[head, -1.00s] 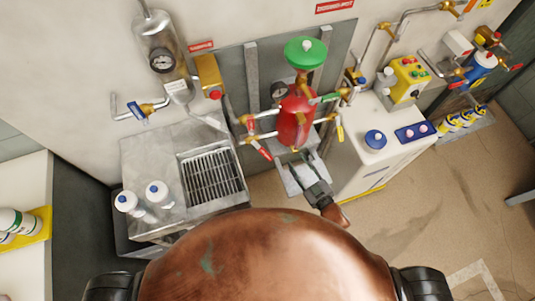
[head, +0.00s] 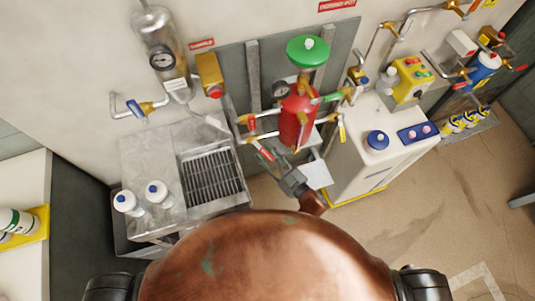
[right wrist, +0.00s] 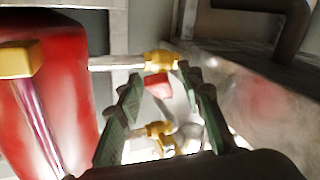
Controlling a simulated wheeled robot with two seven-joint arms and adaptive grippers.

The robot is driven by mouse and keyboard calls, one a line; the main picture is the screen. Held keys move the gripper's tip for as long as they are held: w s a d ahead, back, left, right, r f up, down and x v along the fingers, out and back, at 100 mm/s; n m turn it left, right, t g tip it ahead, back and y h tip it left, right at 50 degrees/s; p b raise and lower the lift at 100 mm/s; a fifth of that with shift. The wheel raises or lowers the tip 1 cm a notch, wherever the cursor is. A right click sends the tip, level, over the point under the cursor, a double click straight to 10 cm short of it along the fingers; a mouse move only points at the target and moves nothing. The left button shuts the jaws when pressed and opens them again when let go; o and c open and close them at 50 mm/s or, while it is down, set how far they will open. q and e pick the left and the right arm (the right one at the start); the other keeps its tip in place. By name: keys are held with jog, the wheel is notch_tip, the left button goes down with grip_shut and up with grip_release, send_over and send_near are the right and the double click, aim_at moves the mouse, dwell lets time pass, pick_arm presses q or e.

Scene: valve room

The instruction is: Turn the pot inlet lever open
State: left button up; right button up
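The pot is the red vessel (head: 297,118) with a green funnel on top, against the grey back panel. Pipes with brass valves join its left side, and red lever handles (head: 252,124) show there; a lower red handle (head: 266,155) lies by my fingers. I cannot tell which one is the pot inlet lever. My right gripper (head: 264,150) is at the lower left of the pot. In the right wrist view its fingers (right wrist: 159,72) are spread, with a red handle (right wrist: 158,86) and brass fittings between or just beyond them. Contact cannot be told. My left gripper is not seen.
A steel sink with a grate (head: 212,177) stands left, with two white bottles on its drainboard. A green lever (head: 328,98) and a yellow lever (head: 341,131) are right of the pot.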

jog(key=shift+c, duration=0.4)
grip_shut()
dwell(0.4)
